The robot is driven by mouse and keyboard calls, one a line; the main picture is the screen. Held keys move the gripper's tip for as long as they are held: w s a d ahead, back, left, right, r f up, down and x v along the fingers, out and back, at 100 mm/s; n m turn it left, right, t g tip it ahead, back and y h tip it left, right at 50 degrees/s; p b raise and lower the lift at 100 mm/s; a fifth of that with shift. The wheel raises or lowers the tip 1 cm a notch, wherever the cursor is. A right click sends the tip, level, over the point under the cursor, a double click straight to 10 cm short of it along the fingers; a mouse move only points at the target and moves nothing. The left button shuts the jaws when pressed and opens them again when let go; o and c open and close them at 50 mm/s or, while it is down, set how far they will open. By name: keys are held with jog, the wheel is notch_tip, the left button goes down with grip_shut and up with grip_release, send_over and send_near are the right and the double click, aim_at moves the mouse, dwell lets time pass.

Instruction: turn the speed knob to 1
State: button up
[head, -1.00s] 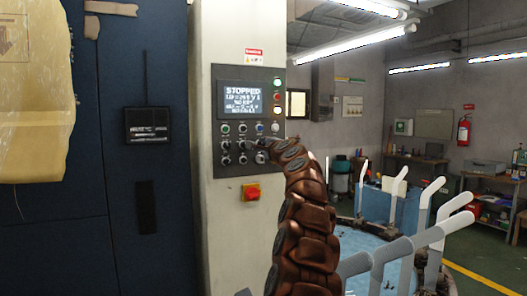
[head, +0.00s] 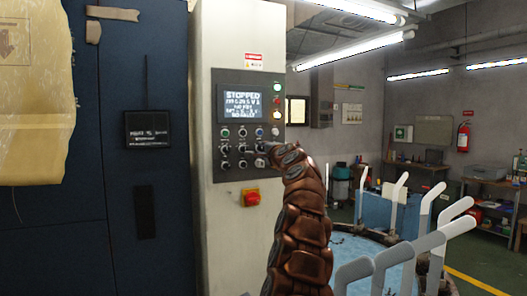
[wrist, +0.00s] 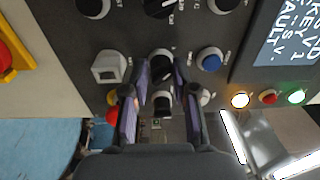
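The grey control panel (head: 205,180) is on the pale column, with a screen reading STOPPED and rows of knobs and buttons. Its knob labels are too small to read, so I cannot tell which is the speed knob. My gripper (head: 267,149) is at the panel's lower right and hides part of it. In the wrist view my gripper (wrist: 161,78) has its fingers apart, one on each side of a dark knob (wrist: 160,64). Another dark knob (wrist: 162,103) shows between the fingers, nearer the palm. I cannot tell whether the fingers touch either knob.
A red button on a yellow base (head: 251,197) is below the panel. A blue button (wrist: 209,60) and a white square-topped control (wrist: 109,67) flank the fingers. A round blue table with pale upright forms (head: 374,250) stands to the right.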

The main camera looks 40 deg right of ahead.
jog(key=o, duration=0.4)
jog(key=shift+s+a+r, duration=0.1)
jog(key=shift+s+r, duration=0.05)
jog(key=shift+s, duration=0.5)
jog(key=shift+v, duration=0.8)
jog(key=shift+s+a, duration=0.3)
jog(key=shift+s, duration=0.2)
send_near(263, 149)
jog(key=shift+v, duration=1.3)
